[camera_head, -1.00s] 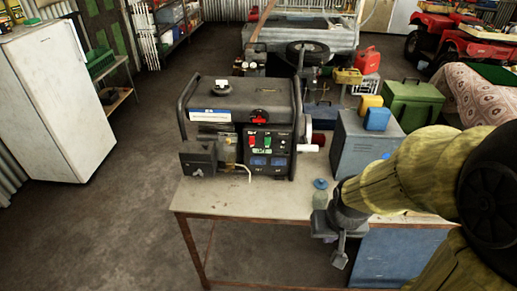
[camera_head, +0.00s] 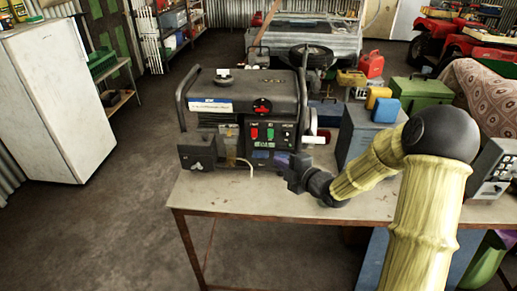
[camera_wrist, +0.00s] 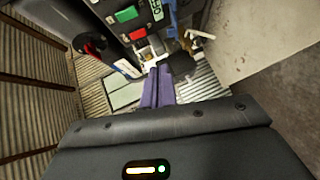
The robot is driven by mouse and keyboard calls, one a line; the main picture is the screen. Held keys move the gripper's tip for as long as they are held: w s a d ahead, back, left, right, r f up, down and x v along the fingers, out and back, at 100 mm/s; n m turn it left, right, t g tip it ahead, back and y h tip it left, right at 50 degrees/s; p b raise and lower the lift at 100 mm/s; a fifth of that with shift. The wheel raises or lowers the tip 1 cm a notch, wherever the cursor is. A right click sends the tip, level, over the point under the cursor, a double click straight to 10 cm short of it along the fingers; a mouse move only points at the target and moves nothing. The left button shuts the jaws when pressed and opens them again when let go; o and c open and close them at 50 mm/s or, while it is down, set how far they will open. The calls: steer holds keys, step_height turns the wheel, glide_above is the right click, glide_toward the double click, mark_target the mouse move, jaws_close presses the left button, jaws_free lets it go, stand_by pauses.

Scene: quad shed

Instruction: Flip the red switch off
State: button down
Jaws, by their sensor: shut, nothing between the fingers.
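The red switch (camera_head: 254,133) is on the front panel of a black generator (camera_head: 243,92) standing on the table. It also shows in the wrist view (camera_wrist: 137,33), next to a green switch (camera_wrist: 127,13). In the head view the green switch (camera_head: 271,134) is to its right. I cannot tell which way the red switch is tipped. My gripper (camera_head: 284,162) is in front of the panel's lower right, below and right of the red switch. In the wrist view its purple fingers (camera_wrist: 158,72) are together and empty, apart from the switch.
The table (camera_head: 240,198) has free room at its front left. A grey box (camera_head: 366,133) with a blue can stands right of the generator, behind my arm. A dark box (camera_head: 197,151) sticks out at the generator's lower left. A white fridge (camera_head: 58,95) stands far left.

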steer(key=shift+w+a+r+n+y, duration=0.1)
steer(key=shift+a+r+n+y, duration=0.3)
steer(key=shift+n+y, duration=0.3)
steer(key=shift+w, duration=0.1)
steer(key=p, duration=0.4)
glide_toward(251, 137)
steer(key=x, duration=0.5)
steer(key=shift+a, duration=0.3)
steer(key=shift+w+f, duration=0.1)
steer(key=shift+w, duration=0.15)
steer(key=shift+f+b, duration=0.2)
steer(key=shift+b, duration=0.25)
